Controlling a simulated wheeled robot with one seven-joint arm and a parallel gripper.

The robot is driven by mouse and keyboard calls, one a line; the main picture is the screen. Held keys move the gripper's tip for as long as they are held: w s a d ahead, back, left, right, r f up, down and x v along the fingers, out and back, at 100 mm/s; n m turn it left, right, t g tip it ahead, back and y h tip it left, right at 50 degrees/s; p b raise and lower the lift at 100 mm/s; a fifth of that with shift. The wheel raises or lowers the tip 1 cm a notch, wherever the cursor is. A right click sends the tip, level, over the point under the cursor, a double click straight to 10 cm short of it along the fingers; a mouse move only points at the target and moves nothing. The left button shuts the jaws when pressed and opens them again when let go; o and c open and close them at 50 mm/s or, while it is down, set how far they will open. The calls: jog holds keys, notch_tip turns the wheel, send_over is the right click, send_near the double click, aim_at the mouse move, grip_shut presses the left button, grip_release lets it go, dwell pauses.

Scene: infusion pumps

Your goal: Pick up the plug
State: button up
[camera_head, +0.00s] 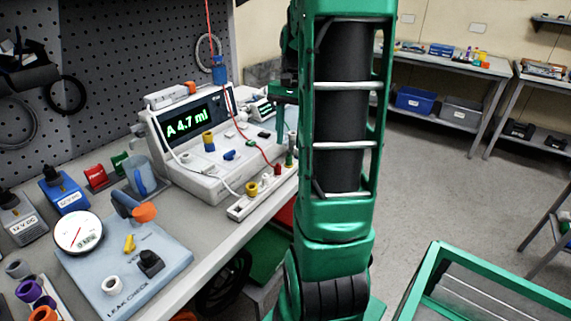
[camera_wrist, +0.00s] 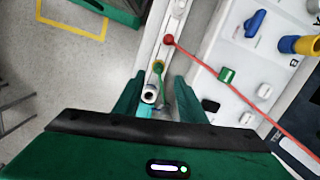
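My gripper (camera_wrist: 159,78) is open in the wrist view, its two green fingers apart. Between them shows a white-rimmed, dark-centred round end (camera_wrist: 150,95); I cannot tell whether either finger touches it. Just beyond is a yellow-and-green piece (camera_wrist: 158,66). A red plug (camera_wrist: 168,40) on a red line sits farther along the same pale strip. In the head view, the strip (camera_head: 240,208) lies along the bench edge with a red plug (camera_head: 278,168) and a yellow-and-white piece (camera_head: 252,188). My arm hides part of the strip's far end there.
The pump (camera_head: 205,185), its screen reading "A 4.7 ml", stands beside the strip. The red line (camera_wrist: 250,105) crosses right of my gripper in the wrist view. A leak check board (camera_head: 150,280) with a gauge occupies the near bench. Open floor (camera_head: 450,180) lies to the right.

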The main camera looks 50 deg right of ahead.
aim_at(289, 157)
jog(key=shift+s+a+f, duration=0.1)
jog(key=shift+a+f, duration=0.05)
jog(key=shift+f, duration=0.7)
jog(key=shift+s+a+f, duration=0.1)
jog(key=shift+a+f, duration=0.05)
jog(key=shift+f, duration=0.75)
jog(key=shift+s+a+f, duration=0.1)
jog(key=shift+a+f, duration=0.05)
jog(key=shift+f, duration=0.7)
grip_shut()
